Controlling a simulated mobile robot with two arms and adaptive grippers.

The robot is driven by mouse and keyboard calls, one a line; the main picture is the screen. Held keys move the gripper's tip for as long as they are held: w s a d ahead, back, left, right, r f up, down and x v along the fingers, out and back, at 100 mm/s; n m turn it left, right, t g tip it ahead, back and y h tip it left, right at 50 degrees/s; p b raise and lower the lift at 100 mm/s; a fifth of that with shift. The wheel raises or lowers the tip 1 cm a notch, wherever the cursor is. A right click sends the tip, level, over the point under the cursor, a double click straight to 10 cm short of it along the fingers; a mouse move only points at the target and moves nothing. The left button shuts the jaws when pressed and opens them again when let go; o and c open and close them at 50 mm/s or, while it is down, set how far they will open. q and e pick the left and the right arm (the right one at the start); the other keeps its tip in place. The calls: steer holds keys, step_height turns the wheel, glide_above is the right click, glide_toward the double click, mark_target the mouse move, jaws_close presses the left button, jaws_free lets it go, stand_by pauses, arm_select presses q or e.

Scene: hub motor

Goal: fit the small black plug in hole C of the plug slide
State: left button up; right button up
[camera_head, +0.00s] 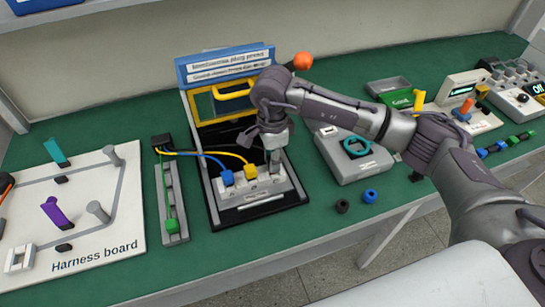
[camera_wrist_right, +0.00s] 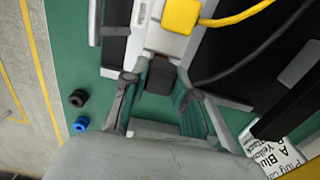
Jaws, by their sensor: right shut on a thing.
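The plug slide (camera_head: 262,190) is a pale block at the front of the black press base. A blue plug (camera_head: 227,178) and a yellow plug (camera_head: 250,171) stand in it; the yellow plug also shows in the wrist view (camera_wrist_right: 181,16). My right gripper (camera_head: 275,160) points down at the slide's right end, right of the yellow plug. In the wrist view its fingers are shut on the small black plug (camera_wrist_right: 158,80), which lines up with the end of the slide. I cannot tell whether the plug is inside a hole. My left gripper is out of view.
The blue-topped press (camera_head: 225,65) with a yellow handle and orange knob stands behind the slide. A black ring (camera_head: 342,206) and a blue ring (camera_head: 370,196) lie to the right. A grey box (camera_head: 350,165) is behind them; the harness board (camera_head: 100,238) is at left.

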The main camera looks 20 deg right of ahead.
steer(key=shift+f+b, duration=0.6)
steer(key=shift+f, duration=0.15)
steer(key=o, duration=1.1)
steer(key=shift+c, duration=0.2)
steer(key=shift+r, duration=0.1)
step_height(320, 180, up, 12)
steer(key=shift+s, duration=0.1)
